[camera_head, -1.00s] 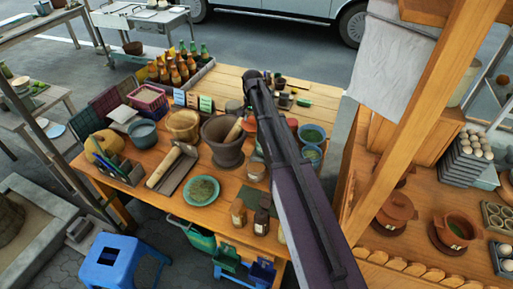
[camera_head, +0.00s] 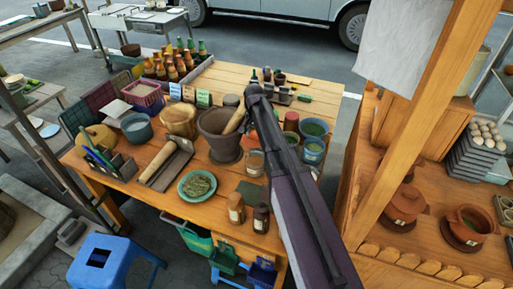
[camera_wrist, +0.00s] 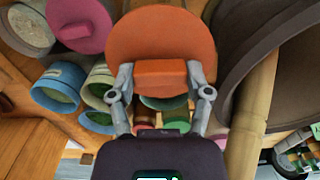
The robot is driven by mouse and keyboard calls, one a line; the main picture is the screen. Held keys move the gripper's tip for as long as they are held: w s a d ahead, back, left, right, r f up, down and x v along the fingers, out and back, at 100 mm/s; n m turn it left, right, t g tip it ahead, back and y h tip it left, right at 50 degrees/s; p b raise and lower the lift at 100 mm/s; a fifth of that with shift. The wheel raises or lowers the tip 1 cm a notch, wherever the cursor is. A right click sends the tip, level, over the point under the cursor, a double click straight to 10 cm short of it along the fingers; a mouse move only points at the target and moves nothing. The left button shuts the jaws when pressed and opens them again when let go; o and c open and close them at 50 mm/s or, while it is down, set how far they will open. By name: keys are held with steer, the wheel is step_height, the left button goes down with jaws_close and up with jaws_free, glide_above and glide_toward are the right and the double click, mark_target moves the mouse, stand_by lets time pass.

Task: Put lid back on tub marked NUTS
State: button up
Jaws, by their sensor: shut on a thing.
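My gripper (camera_wrist: 161,76) is shut on the block handle (camera_wrist: 160,90) of a round orange lid (camera_wrist: 160,35) in the wrist view. Several tubs stand on the wooden table to the right of the mortar. Blue tubs with green contents show in the wrist view (camera_wrist: 58,100) and in the head view (camera_head: 312,152). A pink disc (camera_wrist: 80,22) and a jar with pale contents (camera_wrist: 30,30) are at the wrist view's upper left. I cannot read a NUTS label on any tub.
The big mortar (camera_head: 219,145) with its pestle (camera_head: 235,119) stands close to my arm on the table (camera_head: 325,88). Bottles (camera_head: 182,65) stand at the back left. A blue stool (camera_head: 112,255) is at the front. A wooden post (camera_head: 425,120) rises on the right.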

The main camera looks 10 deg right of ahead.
steer(key=shift+s+f+b, duration=0.3)
steer(key=shift+f, duration=0.25)
steer(key=shift+s+f+b, duration=0.3)
steer(key=shift+f, duration=0.2)
steer(key=shift+f, duration=0.15)
step_height(320, 180, down, 6)
steer(key=b, duration=0.6)
steer(key=shift+f+b, duration=0.2)
steer(key=shift+b, duration=0.15)
stand_by(2.2)
stand_by(0.4)
steer(key=o, duration=1)
steer(key=shift+c, duration=0.2)
